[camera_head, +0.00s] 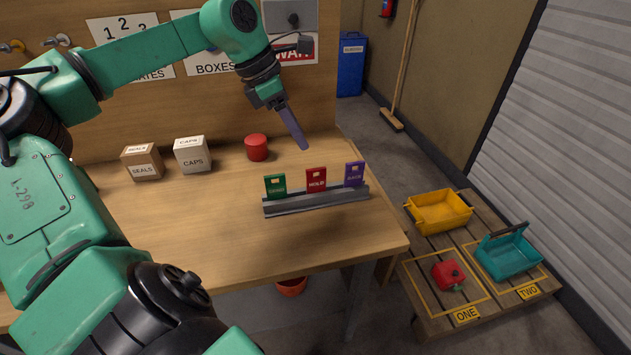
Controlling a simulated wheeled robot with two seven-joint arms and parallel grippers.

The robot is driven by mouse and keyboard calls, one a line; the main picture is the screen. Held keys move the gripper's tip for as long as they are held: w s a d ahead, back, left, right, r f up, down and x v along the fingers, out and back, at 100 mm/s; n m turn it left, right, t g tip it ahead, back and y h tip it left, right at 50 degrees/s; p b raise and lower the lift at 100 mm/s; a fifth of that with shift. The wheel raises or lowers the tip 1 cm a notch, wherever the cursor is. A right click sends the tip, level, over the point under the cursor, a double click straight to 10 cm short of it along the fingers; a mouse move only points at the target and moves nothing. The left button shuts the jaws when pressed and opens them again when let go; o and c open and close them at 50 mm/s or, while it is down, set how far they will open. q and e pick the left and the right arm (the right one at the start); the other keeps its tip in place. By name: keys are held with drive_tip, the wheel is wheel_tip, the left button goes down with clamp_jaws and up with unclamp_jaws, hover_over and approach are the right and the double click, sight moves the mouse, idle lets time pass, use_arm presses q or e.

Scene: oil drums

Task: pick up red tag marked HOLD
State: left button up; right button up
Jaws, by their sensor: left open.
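The red tag marked HOLD (316,180) stands upright in the middle of a grey slotted rack (318,202) on the wooden table. A green tag (275,187) stands to its left and a purple tag (354,174) to its right in the same rack. My left gripper (302,146) is above the table, behind and above the red tag, apart from it. Its fingers point down and to the right, and they hold nothing that I can see. The fingers overlap in this view. My right gripper is not in view.
A red cylinder (257,147), a CAPS box (192,155) and a SEALS box (142,162) stand along the back of the table. The table front is clear.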

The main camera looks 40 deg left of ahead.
sight(319, 176)
use_arm(q)
drive_tip(key=x, duration=0.8)
drive_tip(key=s+p+x, duration=0.1)
drive_tip(key=x, duration=0.4)
drive_tip(key=shift+s+f, duration=0.1)
drive_tip(key=shift+f, duration=0.2)
drive_tip(key=shift+w+d+f, duration=0.15)
drive_tip(key=shift+w+f, duration=0.1)
drive_tip(key=shift+f, duration=0.1)
clamp_jaws()
